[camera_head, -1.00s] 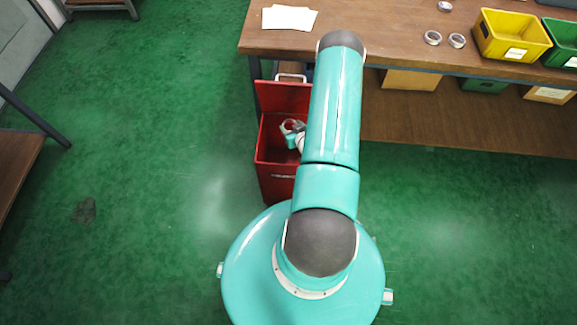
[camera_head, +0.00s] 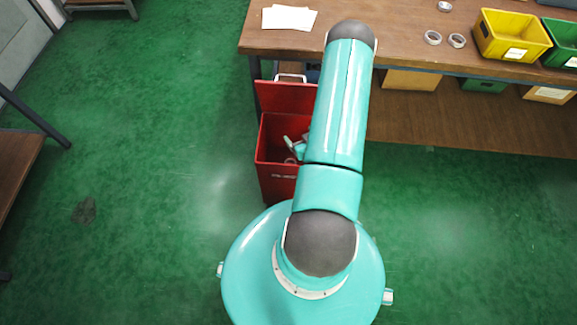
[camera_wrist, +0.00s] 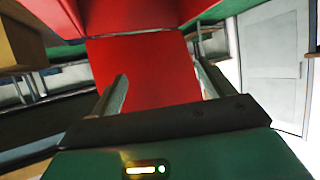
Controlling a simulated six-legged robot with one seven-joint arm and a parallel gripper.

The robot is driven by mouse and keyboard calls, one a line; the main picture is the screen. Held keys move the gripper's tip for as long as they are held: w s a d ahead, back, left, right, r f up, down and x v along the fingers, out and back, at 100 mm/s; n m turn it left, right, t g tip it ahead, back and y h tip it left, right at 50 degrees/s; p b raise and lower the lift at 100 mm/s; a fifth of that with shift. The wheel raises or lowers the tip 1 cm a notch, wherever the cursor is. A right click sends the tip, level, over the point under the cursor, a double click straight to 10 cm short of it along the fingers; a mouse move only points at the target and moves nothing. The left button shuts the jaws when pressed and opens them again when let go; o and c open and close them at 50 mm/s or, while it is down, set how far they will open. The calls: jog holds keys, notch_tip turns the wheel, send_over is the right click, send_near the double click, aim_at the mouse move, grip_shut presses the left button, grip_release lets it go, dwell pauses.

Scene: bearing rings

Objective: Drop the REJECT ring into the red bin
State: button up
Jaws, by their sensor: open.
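The red bin (camera_head: 272,187) stands on the floor in front of the bench, its lid raised at the back. My gripper (camera_wrist: 163,85) is open, with no ring between its fingers in the wrist view, only red surface beyond. In the head view my gripper (camera_head: 299,148) is over the bin opening, partly hidden by my arm. A small pale curved shape shows at the bin opening just below it; it may be the ring, but it is too small to be sure. Two rings (camera_head: 432,37) (camera_head: 456,41) lie on the bench, and another ring (camera_head: 444,6) lies farther back. No REJECT marking is readable.
The wooden bench (camera_head: 400,50) holds white papers (camera_head: 289,18), a yellow bin (camera_head: 512,36) and a green bin (camera_head: 560,42). Boxes stand on its lower shelf (camera_head: 440,120).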

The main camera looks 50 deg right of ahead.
jog(key=v, duration=0.5)
jog(key=shift+s+a+r, duration=0.15)
jog(key=shift+s, duration=0.2)
jog(key=w+d+r+n+g, duration=0.2)
jog(key=w+r, duration=0.8)
jog(key=r, duration=0.1)
jog(key=w+a+r+n+g, duration=0.1)
jog(key=w+a+r, duration=0.25)
jog(key=r, duration=0.45)
jog(key=w+a+r+g, duration=0.15)
jog(key=a+r, duration=0.25)
jog(key=r, duration=0.4)
jog(key=s+a+r+y, duration=0.2)
jog(key=s+a+r, duration=0.1)
jog(key=a+r, duration=1)
jog(key=s+a+r+g+y, duration=0.1)
jog(key=s+a+r, duration=0.2)
jog(key=s+a, duration=0.3)
jog(key=s+a+r+n+g+y, duration=0.1)
jog(key=s+a+r, duration=0.3)
jog(key=s+a, duration=0.2)
jog(key=shift+s+a+r+y, duration=0.2)
jog(key=shift+s+a+y, duration=0.1)
jog(key=shift+s, duration=0.25)
